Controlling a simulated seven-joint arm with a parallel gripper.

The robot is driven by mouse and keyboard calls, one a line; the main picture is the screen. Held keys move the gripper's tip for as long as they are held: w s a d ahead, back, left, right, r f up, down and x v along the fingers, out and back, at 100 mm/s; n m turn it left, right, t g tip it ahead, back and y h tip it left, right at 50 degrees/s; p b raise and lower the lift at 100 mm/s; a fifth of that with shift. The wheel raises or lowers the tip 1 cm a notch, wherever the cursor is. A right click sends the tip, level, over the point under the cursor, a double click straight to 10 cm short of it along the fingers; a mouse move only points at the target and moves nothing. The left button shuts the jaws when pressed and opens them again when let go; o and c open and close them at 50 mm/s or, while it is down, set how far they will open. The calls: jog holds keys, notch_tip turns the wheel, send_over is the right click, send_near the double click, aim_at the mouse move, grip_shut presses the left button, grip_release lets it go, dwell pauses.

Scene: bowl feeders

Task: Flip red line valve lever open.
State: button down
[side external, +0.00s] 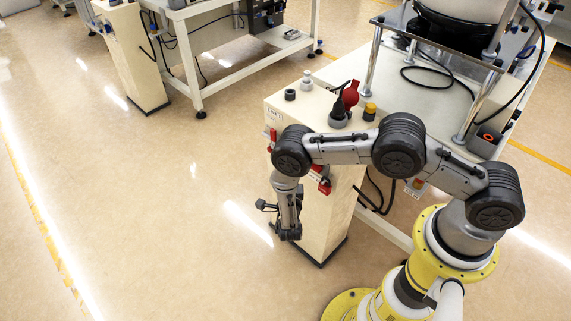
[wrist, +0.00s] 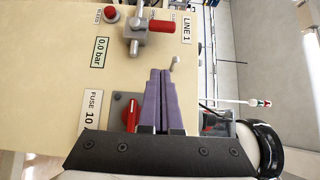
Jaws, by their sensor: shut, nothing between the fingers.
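In the wrist view, a grey valve body (wrist: 138,36) with a red lever (wrist: 161,26) sticking out to the right is mounted on the cream panel (wrist: 60,60), near the LINE 1 label (wrist: 187,28). My gripper (wrist: 160,72) is shut and empty, its purple fingers together, pointing up the picture. The tips appear below the valve and apart from it. In the side external view, my gripper (side external: 268,207) is low beside the cream cabinet (side external: 325,222). Red parts (side external: 324,186) show on the cabinet, partly hidden by my arm.
In the wrist view, a red rotary switch (wrist: 130,115) sits left of my fingers by the FUSE 10 label (wrist: 92,109). A 0.0 bar display (wrist: 101,52) and red button (wrist: 111,13) are near the valve. Open floor (side external: 130,220) lies left of the cabinet.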

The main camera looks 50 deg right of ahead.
aim_at(274, 139)
jog(key=w+d, duration=0.5)
jog(key=w, duration=0.4)
jog(key=shift+w, duration=0.15)
